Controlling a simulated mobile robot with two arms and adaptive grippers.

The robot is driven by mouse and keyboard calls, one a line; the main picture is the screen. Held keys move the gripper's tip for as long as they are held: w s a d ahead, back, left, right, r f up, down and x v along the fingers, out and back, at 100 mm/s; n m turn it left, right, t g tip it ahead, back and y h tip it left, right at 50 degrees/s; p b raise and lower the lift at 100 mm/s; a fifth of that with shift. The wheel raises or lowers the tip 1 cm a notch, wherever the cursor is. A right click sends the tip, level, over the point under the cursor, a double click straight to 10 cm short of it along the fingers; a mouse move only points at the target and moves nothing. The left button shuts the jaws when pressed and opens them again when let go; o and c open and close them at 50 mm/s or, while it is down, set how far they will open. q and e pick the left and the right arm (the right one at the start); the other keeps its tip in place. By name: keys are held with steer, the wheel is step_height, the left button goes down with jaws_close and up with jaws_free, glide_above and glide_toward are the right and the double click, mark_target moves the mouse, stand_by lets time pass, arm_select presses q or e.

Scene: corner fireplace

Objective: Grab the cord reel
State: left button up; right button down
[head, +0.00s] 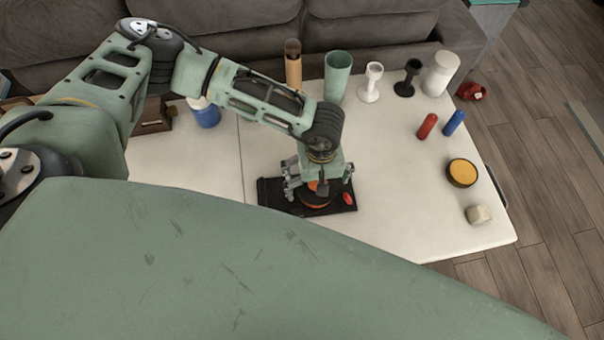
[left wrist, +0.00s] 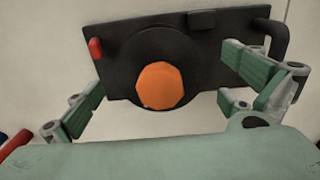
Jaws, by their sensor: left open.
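The cord reel (head: 318,209) lies on the white table below my left gripper (head: 318,189). It is a dark flat plate with a round black drum, an orange faceted hub and a small red part. In the left wrist view the cord reel (left wrist: 160,86) fills the middle, with a black handle at its right end. My left gripper's green fingers are spread to either side of the drum and hub, open and with nothing clasped. The gripper partly hides the reel in the head view. My right gripper is not in view.
The white table (head: 390,225) holds an orange-yellow disc (head: 462,172), a pale block (head: 478,214), and red (head: 427,126) and blue (head: 453,122) cylinders. Cups and goblets stand along the back, before a grey sofa (head: 220,20). The table right of the reel is clear.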

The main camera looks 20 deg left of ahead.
arm_select(q)
steer(key=f+p, duration=0.1)
steer(key=f, duration=0.3)
steer(key=shift+w+f, duration=0.15)
steer(key=shift+w, duration=0.05)
steer(key=shift+c, duration=0.3)
steer(key=c, duration=1.5)
